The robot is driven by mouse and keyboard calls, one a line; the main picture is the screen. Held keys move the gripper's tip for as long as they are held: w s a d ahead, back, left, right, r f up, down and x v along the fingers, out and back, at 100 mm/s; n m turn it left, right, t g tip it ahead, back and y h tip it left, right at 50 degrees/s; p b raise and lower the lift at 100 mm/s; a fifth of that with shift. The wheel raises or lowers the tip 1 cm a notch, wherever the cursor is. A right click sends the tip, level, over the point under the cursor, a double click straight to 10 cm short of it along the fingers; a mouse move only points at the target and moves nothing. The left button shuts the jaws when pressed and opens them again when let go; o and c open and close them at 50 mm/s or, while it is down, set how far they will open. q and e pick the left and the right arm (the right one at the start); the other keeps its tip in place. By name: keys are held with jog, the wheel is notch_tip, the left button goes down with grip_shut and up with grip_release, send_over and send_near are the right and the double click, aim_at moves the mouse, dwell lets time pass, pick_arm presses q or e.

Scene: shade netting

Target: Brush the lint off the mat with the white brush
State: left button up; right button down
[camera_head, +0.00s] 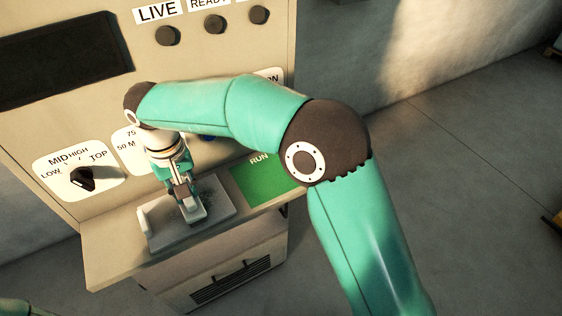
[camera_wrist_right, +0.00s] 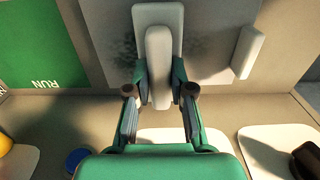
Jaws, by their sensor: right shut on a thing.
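The grey mat (camera_head: 222,205) lies on the ledge of the beige panel; it also shows in the wrist view (camera_wrist_right: 215,25). Dark, speckled lint (camera_wrist_right: 121,55) lies on the mat beside the brush, partly hidden by the brush and my fingers. My right gripper (camera_head: 183,192) is shut on the handle of the white brush (camera_wrist_right: 157,50), with one finger on each side. The brush (camera_head: 194,211) is over the mat, its broad head turned toward the mat's near side. I cannot tell if it touches the mat. My left gripper is out of view.
A small pale block (camera_wrist_right: 248,52) stands along one side of the mat. A green RUN patch (camera_head: 262,180) is on the ledge to the right. Behind stand a dial (camera_head: 83,178) and a blue button (camera_head: 207,137). Open floor lies right.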

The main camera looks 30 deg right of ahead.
jog(key=shift+d+f, duration=0.2)
jog(key=shift+d, duration=1.4)
jog(key=shift+d, duration=0.2)
jog(key=shift+w+d+r, duration=0.1)
jog(key=shift+d+r, duration=0.1)
jog(key=shift+d, duration=1.05)
jog(key=shift+a, duration=0.15)
